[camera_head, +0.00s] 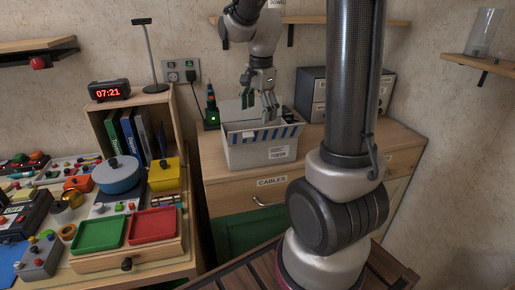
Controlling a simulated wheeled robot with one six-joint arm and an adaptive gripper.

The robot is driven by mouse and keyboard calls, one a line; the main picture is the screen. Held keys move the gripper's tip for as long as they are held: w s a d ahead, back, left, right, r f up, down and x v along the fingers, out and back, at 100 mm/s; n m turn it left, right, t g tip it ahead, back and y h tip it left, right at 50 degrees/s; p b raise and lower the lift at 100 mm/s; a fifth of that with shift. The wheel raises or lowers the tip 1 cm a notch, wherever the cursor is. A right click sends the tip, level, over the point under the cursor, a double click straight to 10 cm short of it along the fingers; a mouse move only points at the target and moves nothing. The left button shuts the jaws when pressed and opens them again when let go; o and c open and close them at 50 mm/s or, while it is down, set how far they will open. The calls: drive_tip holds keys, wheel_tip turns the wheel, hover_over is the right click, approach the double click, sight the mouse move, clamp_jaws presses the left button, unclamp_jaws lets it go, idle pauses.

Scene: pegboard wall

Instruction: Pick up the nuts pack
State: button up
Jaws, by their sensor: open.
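My gripper (259,105) is open, pointing down over a white open box (263,154) with blue stripes on the wooden cabinet. Its fingertips are at or just above the box opening; I cannot tell how deep they reach. The nuts pack cannot be made out; the box's front wall and my gripper hide most of the inside. A small pale patch shows at the box rim near the fingers, too small to identify.
A dark device with a green light (211,112) stands left of the box. A grey drawer unit (312,92) stands behind right. A crowded workbench with a red tray (153,223) and green tray (99,233) is at left.

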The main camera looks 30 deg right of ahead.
drive_tip(key=w+f+m, duration=0.1)
drive_tip(key=f, duration=0.1)
drive_tip(key=w+d+f+m+g, duration=0.1)
drive_tip(key=f+m, duration=0.1)
drive_tip(key=f, duration=0.1)
drive_tip(key=w+f+m, duration=0.2)
drive_tip(key=shift+d+f, duration=0.15)
drive_tip(key=shift+d, duration=0.05)
drive_tip(key=f, duration=0.7)
drive_tip(key=shift+s+f, duration=0.3)
drive_tip(key=shift+f, duration=0.05)
drive_tip(key=c, duration=1.2)
